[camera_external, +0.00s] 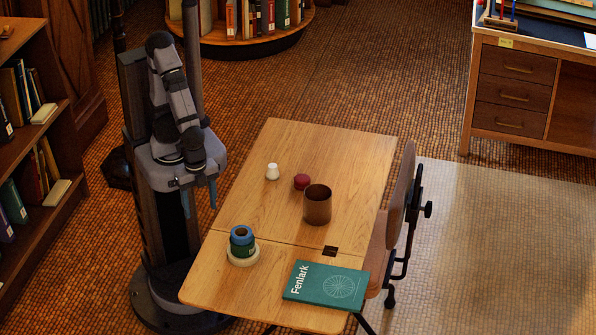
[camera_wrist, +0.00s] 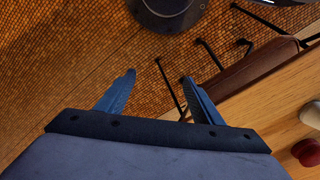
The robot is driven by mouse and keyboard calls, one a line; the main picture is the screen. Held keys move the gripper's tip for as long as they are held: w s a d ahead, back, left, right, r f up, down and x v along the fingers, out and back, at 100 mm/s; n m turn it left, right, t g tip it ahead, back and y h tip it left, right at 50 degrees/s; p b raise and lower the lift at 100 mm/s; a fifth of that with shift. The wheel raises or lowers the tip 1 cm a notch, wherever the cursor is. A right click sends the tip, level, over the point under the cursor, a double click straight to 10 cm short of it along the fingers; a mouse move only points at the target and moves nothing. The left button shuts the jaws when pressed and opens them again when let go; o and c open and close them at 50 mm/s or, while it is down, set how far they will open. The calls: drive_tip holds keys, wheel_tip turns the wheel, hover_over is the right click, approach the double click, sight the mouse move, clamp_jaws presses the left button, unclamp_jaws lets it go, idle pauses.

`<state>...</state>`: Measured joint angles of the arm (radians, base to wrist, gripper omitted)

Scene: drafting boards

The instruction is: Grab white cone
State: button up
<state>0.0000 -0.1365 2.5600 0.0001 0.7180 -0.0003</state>
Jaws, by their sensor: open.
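The white cone (camera_external: 272,172) is a small white piece with a blunt top, upright on the wooden table near its left edge. In the wrist view part of a white object, likely the same piece (camera_wrist: 311,113), shows at the right edge, cut off by the frame. My gripper (camera_external: 200,190) hangs left of the table, apart from the cone, with its fingers pointing down. In the wrist view my gripper (camera_wrist: 157,78) shows two blue fingers spread apart with nothing between them.
A dark red round piece (camera_external: 302,182) and a brown cup (camera_external: 317,204) stand right of the cone. A stack of tape rolls (camera_external: 242,245) and a green book (camera_external: 326,286) lie at the table's near end. A chair (camera_external: 400,210) stands at the right. The table's far end is clear.

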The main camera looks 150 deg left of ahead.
drive_tip(key=shift+r, duration=0.1)
drive_tip(key=shift+c, duration=0.2)
drive_tip(key=w+a+r+n+p, duration=0.1)
drive_tip(key=a+r+p, duration=0.2)
drive_tip(key=a, duration=0.2)
drive_tip(key=w+a+r+n+p, duration=0.1)
drive_tip(key=a+r+p, duration=0.3)
drive_tip(key=a, duration=0.2)
drive_tip(key=w+a+r+n+p, duration=0.1)
drive_tip(key=a+r+p, duration=0.2)
drive_tip(key=a+p, duration=0.1)
drive_tip(key=shift+a+r, duration=0.35)
drive_tip(key=shift+a, duration=0.55)
drive_tip(key=r+n+p, duration=0.1)
drive_tip(key=p, duration=0.2)
hover_over(273, 166)
drive_tip(key=d, duration=0.1)
drive_tip(key=shift+r, duration=0.15)
drive_tip(key=shift+s+a, duration=0.15)
drive_tip(key=shift+a, duration=0.05)
drive_tip(key=shift+f, duration=1.1)
drive_tip(key=shift+a+f, duration=0.2)
drive_tip(key=shift+f, duration=1.1)
drive_tip(key=shift+a+f, duration=0.15)
drive_tip(key=shift+f, duration=1.15)
